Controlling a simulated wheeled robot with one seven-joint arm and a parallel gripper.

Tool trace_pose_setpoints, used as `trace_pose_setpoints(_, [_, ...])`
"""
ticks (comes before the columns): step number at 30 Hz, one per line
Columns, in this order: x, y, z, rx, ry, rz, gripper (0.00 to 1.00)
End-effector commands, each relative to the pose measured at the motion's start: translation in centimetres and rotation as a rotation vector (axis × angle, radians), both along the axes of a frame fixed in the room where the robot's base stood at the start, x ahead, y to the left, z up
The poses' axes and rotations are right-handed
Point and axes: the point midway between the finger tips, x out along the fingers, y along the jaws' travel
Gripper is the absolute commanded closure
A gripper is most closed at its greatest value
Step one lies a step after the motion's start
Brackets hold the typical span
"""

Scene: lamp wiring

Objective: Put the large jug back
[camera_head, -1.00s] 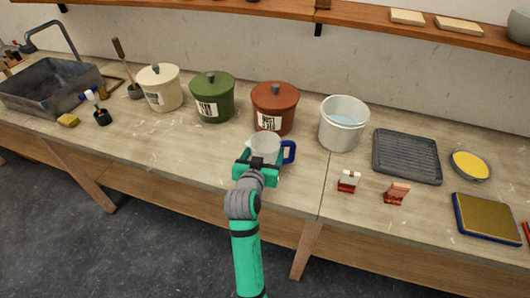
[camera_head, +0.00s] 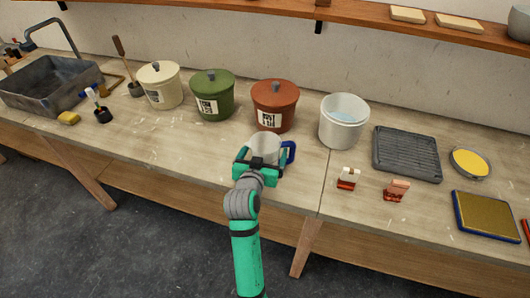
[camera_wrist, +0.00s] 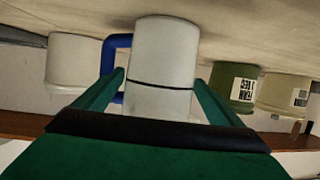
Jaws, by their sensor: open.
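The large jug (camera_head: 265,146) is pale with a blue handle (camera_head: 289,152) on its right. It stands at the bench's front part, before the red lidded pot. In the wrist view, which is upside down, the jug (camera_wrist: 165,52) fills the middle, with a dark line around it and the blue handle (camera_wrist: 112,62) on the left. My gripper (camera_head: 260,163) is open around the jug, with one finger on each side. In the wrist view, its green fingers (camera_wrist: 160,92) flank the jug. Whether either finger touches it, I cannot tell. The jug's lower part is partly hidden by my gripper in the head view.
Behind stand cream (camera_head: 160,86), green (camera_head: 212,96) and red (camera_head: 275,106) lidded pots. A white bucket (camera_head: 342,122) and dark ribbed tray (camera_head: 406,154) are to the right. Two small red-and-white items (camera_head: 348,179) (camera_head: 396,191) sit near the front. Bench space left of the jug is clear.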

Motion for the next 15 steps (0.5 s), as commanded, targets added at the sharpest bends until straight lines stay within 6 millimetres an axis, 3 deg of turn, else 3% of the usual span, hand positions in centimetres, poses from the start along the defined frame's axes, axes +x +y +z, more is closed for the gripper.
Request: trace_pose_setpoints(15, [-8.7, 2.0, 2.6, 0.001, 0.001, 0.001, 0.1])
